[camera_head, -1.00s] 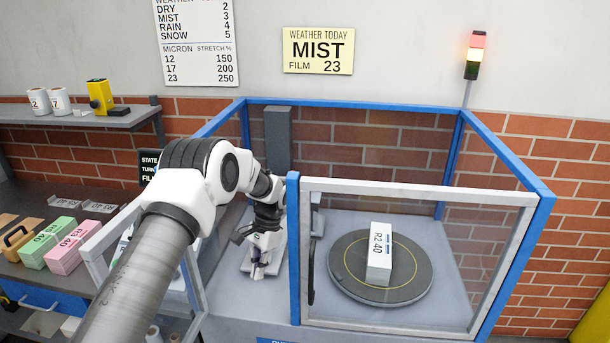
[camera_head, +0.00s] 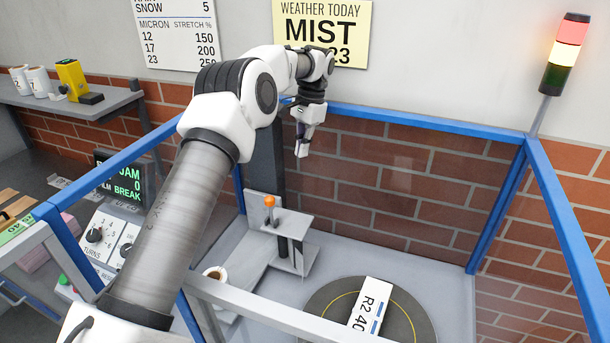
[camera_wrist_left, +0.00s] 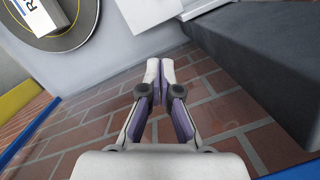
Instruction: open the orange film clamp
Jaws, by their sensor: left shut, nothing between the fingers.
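The orange film clamp (camera_head: 269,202) shows as an orange knob on a dark stem, on a grey metal bracket (camera_head: 293,222) inside the blue-framed booth. My left gripper (camera_head: 301,150) is above the bracket and to the right of the knob in the head view, apart from both. Its fingers point down. In the left wrist view my left gripper (camera_wrist_left: 160,65) has its fingertips together with nothing between them, in front of the brick wall. The knob does not show in the left wrist view. My right gripper is not in view.
A round turntable (camera_head: 412,312) bears a white bundle marked R2 40 (camera_head: 369,306). Blue booth rails (camera_head: 420,124) and a dark column (camera_head: 266,160) stand near my arm.

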